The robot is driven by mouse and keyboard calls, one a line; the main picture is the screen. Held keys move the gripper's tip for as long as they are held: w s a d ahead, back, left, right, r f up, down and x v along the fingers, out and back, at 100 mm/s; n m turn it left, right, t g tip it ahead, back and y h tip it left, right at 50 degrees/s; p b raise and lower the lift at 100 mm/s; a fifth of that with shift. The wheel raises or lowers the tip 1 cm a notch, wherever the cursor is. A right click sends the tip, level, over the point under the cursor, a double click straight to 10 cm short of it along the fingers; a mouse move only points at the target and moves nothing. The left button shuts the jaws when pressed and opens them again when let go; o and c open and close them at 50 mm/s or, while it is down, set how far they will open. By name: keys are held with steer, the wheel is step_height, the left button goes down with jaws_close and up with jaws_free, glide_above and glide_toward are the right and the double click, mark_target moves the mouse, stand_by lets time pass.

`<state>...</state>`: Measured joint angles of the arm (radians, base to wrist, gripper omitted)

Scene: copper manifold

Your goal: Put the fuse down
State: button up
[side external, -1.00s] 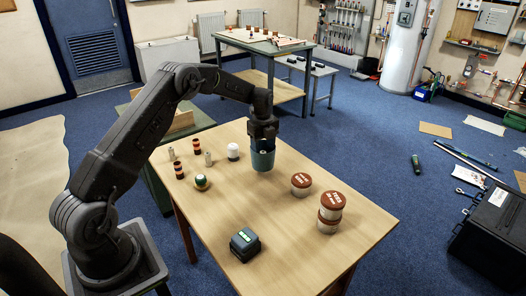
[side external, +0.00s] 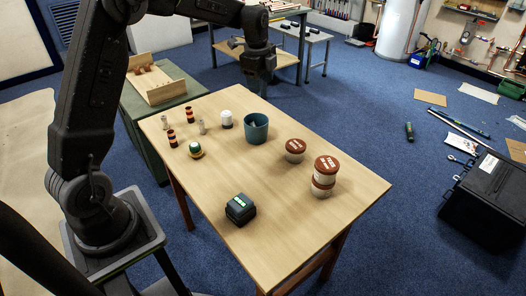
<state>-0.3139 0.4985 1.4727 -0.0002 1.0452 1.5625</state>
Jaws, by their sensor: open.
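My gripper (side external: 258,76) is open and held high above the far end of the wooden table. Below it, a teal cup (side external: 256,131) stands upright on the table, well apart from the gripper. A small pale piece shows inside the cup's mouth; I cannot tell for sure whether it is a fuse. Two small silvery cylinders, one at the back left (side external: 165,122) and one nearer the middle (side external: 201,128), stand on the table and look like fuses. Two dark cylinders with orange bands, one farther (side external: 189,115) and one nearer (side external: 172,139), stand beside them.
A white-topped jar (side external: 226,120) and a green-and-white round item (side external: 195,150) stand left of the cup. A dark box (side external: 240,209) is at the front. The table's middle (side external: 235,175) is clear.

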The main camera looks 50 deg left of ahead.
steer(key=s+d+r+n+t, duration=0.1)
steer(key=s+d+r+n, duration=0.35)
steer(key=s, duration=0.25)
steer(key=s+d+r+n+t, duration=0.1)
steer(key=s+d+r+n, duration=0.2)
steer(key=s+d+r, duration=0.3)
steer(key=s+d+f+n+t, duration=0.1)
steer(key=s+d+n, duration=0.1)
steer(key=s, duration=0.6)
steer(key=s+d+f+n+t, duration=0.1)
steer(key=s+d+f+n, duration=0.1)
steer(key=s+n, duration=0.3)
steer(key=s+d, duration=0.1)
steer(key=s, duration=0.2)
steer(key=shift+d, duration=0.2)
